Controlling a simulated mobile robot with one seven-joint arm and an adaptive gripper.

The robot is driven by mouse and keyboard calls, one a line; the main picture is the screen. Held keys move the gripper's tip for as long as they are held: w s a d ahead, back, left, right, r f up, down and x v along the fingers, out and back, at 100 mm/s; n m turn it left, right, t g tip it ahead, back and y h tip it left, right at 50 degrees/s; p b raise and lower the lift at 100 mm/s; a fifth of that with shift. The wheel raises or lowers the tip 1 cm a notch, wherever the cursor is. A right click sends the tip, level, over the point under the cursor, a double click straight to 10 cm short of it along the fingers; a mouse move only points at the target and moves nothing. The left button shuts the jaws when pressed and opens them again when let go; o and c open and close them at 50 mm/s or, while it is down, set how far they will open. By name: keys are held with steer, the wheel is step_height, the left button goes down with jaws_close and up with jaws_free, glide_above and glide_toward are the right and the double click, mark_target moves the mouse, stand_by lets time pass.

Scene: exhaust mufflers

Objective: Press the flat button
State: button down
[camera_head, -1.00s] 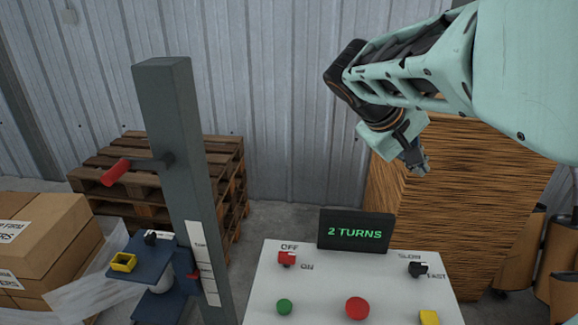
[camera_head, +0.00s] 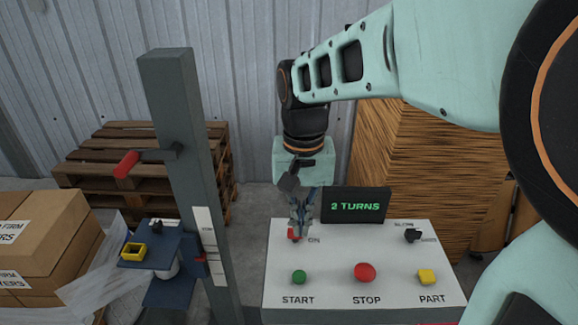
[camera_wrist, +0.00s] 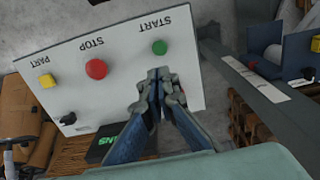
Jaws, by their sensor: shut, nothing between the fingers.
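The green one looks low and flat. My gripper (camera_head: 298,232) is shut and empty over the panel's back left, in front of the red OFF/ON switch (camera_head: 292,237), hiding part of it. In the wrist view, its fingertips (camera_wrist: 155,78) are near the green button (camera_wrist: 159,47), apart from it in the picture. The red button (camera_wrist: 96,69) and yellow button (camera_wrist: 46,81) are also visible there.
A black display (camera_head: 356,205) reading "2 TURNS" stands at the panel's back edge. A black SLOW knob (camera_head: 412,235) is at the right. A grey post (camera_head: 185,170) with a red-handled lever (camera_head: 126,164) stands left of the panel.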

mark_target(299, 275)
stand_by(0.3)
step_height(299, 275, down, 14)
steer(key=shift+f, duration=0.1)
stand_by(0.5)
